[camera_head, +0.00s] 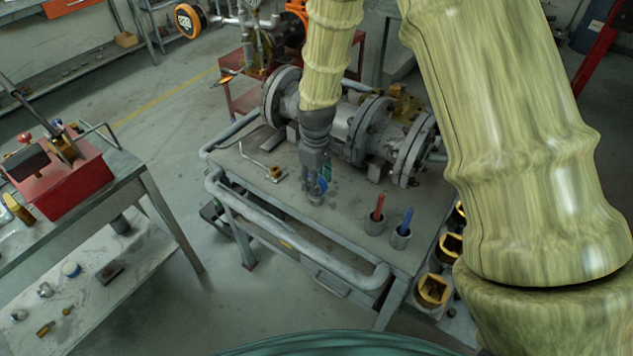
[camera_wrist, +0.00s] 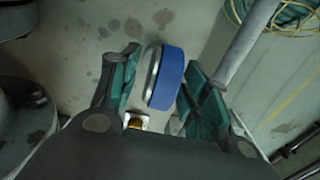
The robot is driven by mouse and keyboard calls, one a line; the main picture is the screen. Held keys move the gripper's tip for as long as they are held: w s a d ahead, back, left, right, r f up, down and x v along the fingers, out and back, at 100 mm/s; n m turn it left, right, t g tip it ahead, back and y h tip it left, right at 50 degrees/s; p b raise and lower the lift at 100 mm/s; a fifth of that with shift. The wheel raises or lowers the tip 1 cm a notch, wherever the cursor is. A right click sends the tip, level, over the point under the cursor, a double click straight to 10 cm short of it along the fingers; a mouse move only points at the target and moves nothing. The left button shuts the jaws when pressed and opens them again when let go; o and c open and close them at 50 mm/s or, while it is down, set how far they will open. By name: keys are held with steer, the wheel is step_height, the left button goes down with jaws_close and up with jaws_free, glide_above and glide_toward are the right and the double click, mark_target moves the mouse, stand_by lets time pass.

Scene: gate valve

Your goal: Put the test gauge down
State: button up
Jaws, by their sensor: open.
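The test gauge, a round blue case with a pale rim (camera_wrist: 166,78), is between my fingers in the wrist view. My gripper (camera_wrist: 158,82) is open, and a narrow gap shows on each side of the gauge. In the head view my gripper (camera_head: 316,188) points down low over the grey bench top (camera_head: 240,165). A bit of the blue gauge (camera_head: 323,184) shows there among the fingers, which hide most of it. I cannot tell for sure whether the gauge touches the bench. A small brass fitting (camera_wrist: 135,122) shows below it in the wrist view.
Flanged grey pipework (camera_head: 350,130) lies behind my gripper. A bent tube with a brass fitting (camera_head: 275,173) lies to the left. Cups with a red handle (camera_head: 378,207) and a blue handle (camera_head: 406,222) stand to the right. A rail (camera_head: 290,240) edges the bench's front.

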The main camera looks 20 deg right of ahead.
step_height(320, 180, up, 11)
steer(key=shift+r+b, duration=0.1)
steer(key=shift+b, duration=0.9)
